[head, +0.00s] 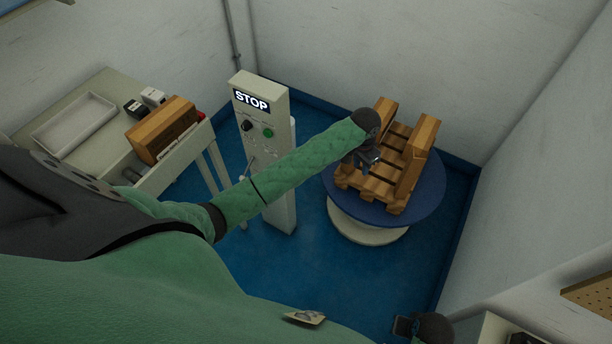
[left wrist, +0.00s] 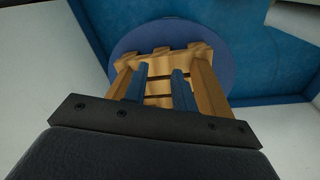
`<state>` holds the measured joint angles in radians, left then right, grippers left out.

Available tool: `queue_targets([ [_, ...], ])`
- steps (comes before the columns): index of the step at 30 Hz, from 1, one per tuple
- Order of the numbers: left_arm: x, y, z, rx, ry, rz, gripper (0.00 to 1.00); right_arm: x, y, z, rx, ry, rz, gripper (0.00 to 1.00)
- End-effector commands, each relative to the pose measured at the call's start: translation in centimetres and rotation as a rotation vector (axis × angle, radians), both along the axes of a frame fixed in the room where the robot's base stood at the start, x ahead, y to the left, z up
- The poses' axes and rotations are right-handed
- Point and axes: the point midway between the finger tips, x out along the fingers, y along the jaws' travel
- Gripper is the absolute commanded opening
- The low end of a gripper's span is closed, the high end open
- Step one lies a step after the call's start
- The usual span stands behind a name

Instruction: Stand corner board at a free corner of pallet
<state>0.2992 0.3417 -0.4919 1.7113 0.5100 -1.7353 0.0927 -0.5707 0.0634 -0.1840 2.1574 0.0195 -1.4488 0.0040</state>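The wooden pallet (head: 375,187) lies on a round blue turntable (head: 433,190); it also shows in the left wrist view (left wrist: 160,58). Two upright brown boards stand on it: one at the back left (head: 384,112) and one along the right side (head: 416,155). My left gripper (head: 372,160) is over the pallet's left part. In the left wrist view its two blue fingers (left wrist: 160,76) are apart, with only pallet slats showing between them, and a board stands on either side. More brown boards (head: 163,130) lie on the left table. My right gripper (head: 405,326) is low at the bottom edge, mostly hidden.
A grey control post (head: 262,150) with a STOP sign and a green button stands left of the turntable, close beside my left arm. The left table holds a white tray (head: 73,122) and small boxes (head: 152,96). Walls close in behind and right. Blue floor is clear in front.

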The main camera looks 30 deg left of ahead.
Motion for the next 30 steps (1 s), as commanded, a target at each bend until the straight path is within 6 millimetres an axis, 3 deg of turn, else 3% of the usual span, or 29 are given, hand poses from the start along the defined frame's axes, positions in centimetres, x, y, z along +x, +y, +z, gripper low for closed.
queue_targets([
  [3,-4.1,-1.4,-2.6,-0.028,-0.005,0.008,0.27,0.0,0.0,0.0,0.000,0.000,0.000,0.36],
  [12,-13.7,-3.3,-7.2,-0.075,-0.028,0.057,0.27,0.0,0.0,0.0,-0.001,-0.001,0.000,0.36],
  [21,-23.5,-3.3,-9.8,-0.087,-0.047,0.137,0.27,0.0,0.0,-0.1,0.000,0.000,-0.001,0.36],
  [30,-32.9,-1.4,-10.6,-0.054,-0.061,0.227,0.27,0.0,0.1,-0.1,0.001,0.000,-0.001,0.36],
])
